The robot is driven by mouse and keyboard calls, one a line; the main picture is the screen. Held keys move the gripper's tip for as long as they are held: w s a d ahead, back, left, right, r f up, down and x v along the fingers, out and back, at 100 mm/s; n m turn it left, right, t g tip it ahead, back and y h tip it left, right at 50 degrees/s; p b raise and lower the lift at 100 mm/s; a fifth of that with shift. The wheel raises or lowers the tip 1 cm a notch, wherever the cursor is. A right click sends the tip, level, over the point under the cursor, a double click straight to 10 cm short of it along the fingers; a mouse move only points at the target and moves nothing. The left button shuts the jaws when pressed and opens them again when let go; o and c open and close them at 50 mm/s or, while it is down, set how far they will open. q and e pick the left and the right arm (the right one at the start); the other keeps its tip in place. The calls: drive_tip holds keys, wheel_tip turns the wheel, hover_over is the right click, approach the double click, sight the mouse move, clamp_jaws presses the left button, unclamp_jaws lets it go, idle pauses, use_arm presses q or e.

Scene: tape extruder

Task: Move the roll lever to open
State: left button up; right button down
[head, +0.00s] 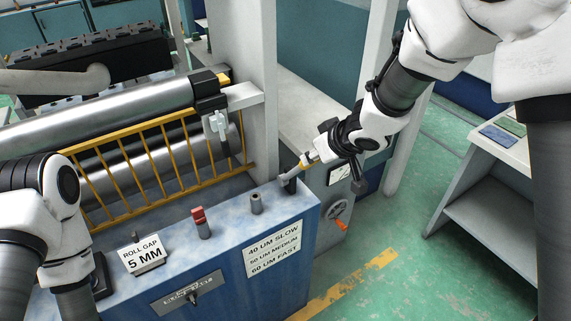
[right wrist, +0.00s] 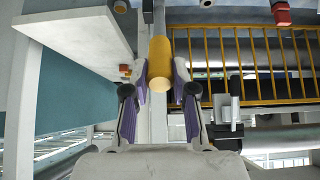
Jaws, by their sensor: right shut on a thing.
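The roll lever (head: 289,183) stands on the far right corner of the blue console, its arm slanting up and to the right. My right gripper (head: 314,158) is at the lever's upper end. In the right wrist view, the lever's yellow grip (right wrist: 160,62) lies between the two purple-padded fingers of my right gripper (right wrist: 161,82), which is shut on it. In the head view the gripper hides part of the grip. My left arm comes in at the left edge; its gripper is out of view.
The blue console (head: 225,258) carries a red-topped switch (head: 200,222), a grey post (head: 256,203), a roll gap sign (head: 143,254) and a speed sign (head: 272,249). A yellow guard (head: 160,150) fronts the steel rollers. A handwheel (head: 337,214) is below the gripper.

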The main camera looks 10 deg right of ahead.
drive_tip(key=s+d+f+b, duration=0.1)
drive_tip(key=s+f+b, duration=0.3)
drive_tip(key=b, duration=0.1)
drive_tip(key=shift+s+d+f+b, duration=0.2)
drive_tip(key=shift+s+d+b, duration=0.05)
drive_tip(key=shift+d+b, duration=0.1)
idle(0.4)
drive_tip(key=shift+s+f+b, duration=0.3)
drive_tip(key=shift+f+b, duration=0.3)
drive_tip(key=shift+b, duration=0.1)
drive_tip(key=c, duration=1.3)
unclamp_jaws()
drive_tip(key=shift+s+d, duration=0.1)
drive_tip(key=o, duration=0.4)
drive_tip(key=shift+o, duration=0.2)
drive_tip(key=shift+r, duration=0.1)
